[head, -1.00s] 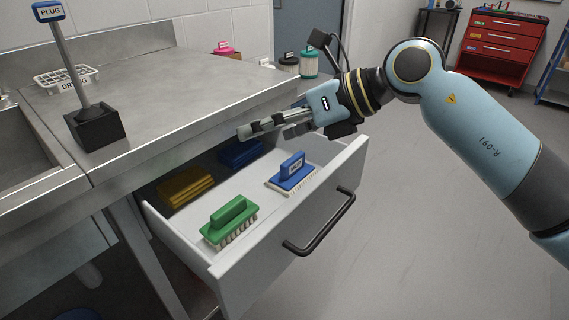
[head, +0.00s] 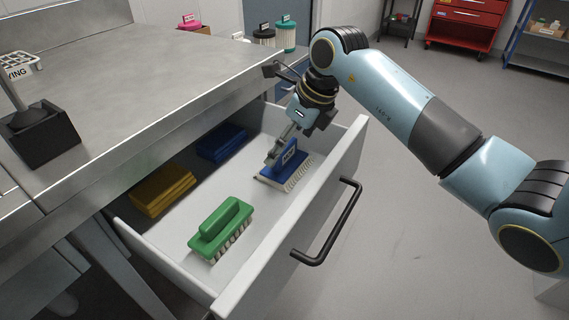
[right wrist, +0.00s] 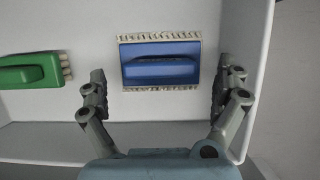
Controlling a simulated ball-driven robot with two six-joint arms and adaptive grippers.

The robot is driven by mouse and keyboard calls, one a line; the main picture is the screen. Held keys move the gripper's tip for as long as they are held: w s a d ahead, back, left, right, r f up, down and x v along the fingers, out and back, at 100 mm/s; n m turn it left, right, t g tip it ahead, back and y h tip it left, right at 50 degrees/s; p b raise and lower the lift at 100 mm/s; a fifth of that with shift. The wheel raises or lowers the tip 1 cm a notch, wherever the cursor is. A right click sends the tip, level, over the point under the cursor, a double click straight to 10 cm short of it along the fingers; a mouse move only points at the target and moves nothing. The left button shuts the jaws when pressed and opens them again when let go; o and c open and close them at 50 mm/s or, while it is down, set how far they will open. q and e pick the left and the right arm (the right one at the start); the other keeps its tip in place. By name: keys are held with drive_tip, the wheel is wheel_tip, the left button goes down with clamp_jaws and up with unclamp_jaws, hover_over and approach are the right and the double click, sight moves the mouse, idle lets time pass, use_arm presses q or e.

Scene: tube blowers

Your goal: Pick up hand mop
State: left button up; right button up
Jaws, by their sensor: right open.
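The blue hand mop (head: 287,172), a block with a raised handle, a small label and a pale fringe, lies in the open drawer (head: 262,232). My right gripper (head: 275,157) is inside the drawer, its fingers pointing down close to the mop's handle and partly covering it. In the right wrist view the open fingers (right wrist: 160,84) stand left and right of the mop (right wrist: 160,65), which shows between and beyond the tips with nothing held. My left gripper is not in view.
A green brush (head: 221,228) lies nearer in the drawer. Yellow (head: 163,190) and blue (head: 221,142) blocks lie along its left side. The steel counter (head: 150,90) overhangs the drawer's back, and the drawer handle (head: 328,225) sticks out front.

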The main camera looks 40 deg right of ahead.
drive_tip(key=shift+x, duration=0.85)
drive_tip(key=shift+w+f, duration=0.15)
drive_tip(key=shift+f, duration=0.15)
drive_tip(key=shift+c, duration=1.2)
drive_tip(key=c, duration=0.9)
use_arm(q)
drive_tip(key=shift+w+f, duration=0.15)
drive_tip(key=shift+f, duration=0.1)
use_arm(e)
drive_tip(key=shift+c, duration=0.4)
